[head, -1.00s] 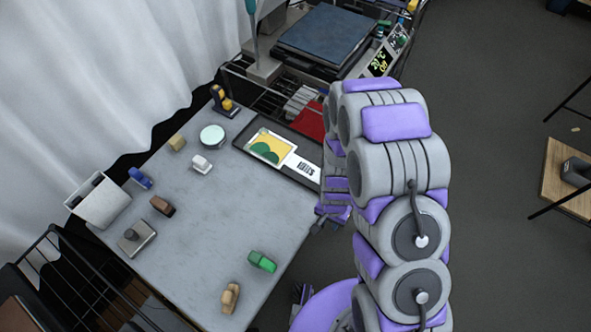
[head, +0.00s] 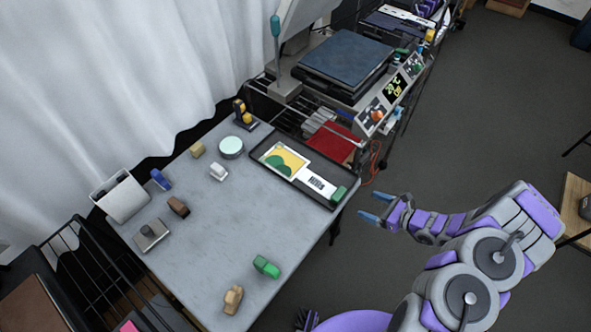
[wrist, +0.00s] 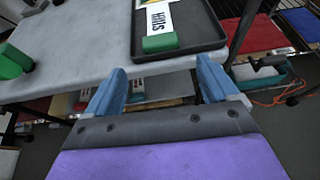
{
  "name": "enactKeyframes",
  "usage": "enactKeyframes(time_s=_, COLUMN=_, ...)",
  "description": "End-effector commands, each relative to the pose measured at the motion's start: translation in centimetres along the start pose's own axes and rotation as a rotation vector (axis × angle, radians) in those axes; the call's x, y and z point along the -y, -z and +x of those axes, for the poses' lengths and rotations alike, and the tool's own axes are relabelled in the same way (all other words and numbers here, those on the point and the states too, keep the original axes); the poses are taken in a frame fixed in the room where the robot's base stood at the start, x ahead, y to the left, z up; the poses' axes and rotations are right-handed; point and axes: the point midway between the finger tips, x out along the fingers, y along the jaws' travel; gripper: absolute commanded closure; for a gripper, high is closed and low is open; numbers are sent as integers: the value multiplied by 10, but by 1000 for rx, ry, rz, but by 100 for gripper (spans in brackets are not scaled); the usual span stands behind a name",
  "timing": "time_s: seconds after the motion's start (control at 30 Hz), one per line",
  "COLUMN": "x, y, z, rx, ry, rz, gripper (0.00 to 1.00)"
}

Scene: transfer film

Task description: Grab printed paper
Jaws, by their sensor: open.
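The printed paper (head: 285,158) has a yellow and green picture and a white strip with dark lettering. It lies in a black tray (head: 262,150) at the table's far right corner. A green block (head: 338,194) sits at the strip's near end. My gripper (head: 368,206) is open and empty, off the table's right edge and short of the tray. Its blue fingers (wrist: 163,88) are spread apart.
The grey table (head: 205,240) holds several small cars, a round tin (head: 231,147) and a white bin (head: 121,197). A heat press (head: 346,58) stands behind, with a red sheet (head: 332,142) below it.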

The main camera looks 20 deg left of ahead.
Motion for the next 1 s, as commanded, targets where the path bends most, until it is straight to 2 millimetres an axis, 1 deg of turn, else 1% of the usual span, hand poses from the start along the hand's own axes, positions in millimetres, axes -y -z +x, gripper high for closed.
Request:
enactKeyframes(time_s=0.03, x=-2, y=2, z=12, rx=-1, ry=-7, rz=-1, gripper=13)
enactKeyframes(time_s=0.1, x=-2, y=2, z=26, rx=-1, ry=-7, rz=-1, gripper=13)
enactKeyframes(time_s=0.3, x=-2, y=2, z=65, rx=-2, ry=-8, rz=-3, gripper=13)
enactKeyframes(time_s=0.4, x=-2, y=2, z=80, rx=-3, ry=-6, rz=-2, gripper=13)
enactKeyframes(time_s=0.5, x=-2, y=2, z=90, rx=-2, ry=-4, rz=-1, gripper=13)
enactKeyframes(time_s=0.67, x=-1, y=1, z=98, rx=-2, ry=-4, rz=-1, gripper=13)
enactKeyframes(time_s=0.77, x=-2, y=2, z=109, rx=-3, ry=-6, rz=-2, gripper=13)
enactKeyframes(time_s=0.9, x=-2, y=1, z=131, rx=-2, ry=-8, rz=-4, gripper=13)
enactKeyframes(time_s=1.0, x=-1, y=1, z=142, rx=-2, ry=-5, rz=-2, gripper=13)
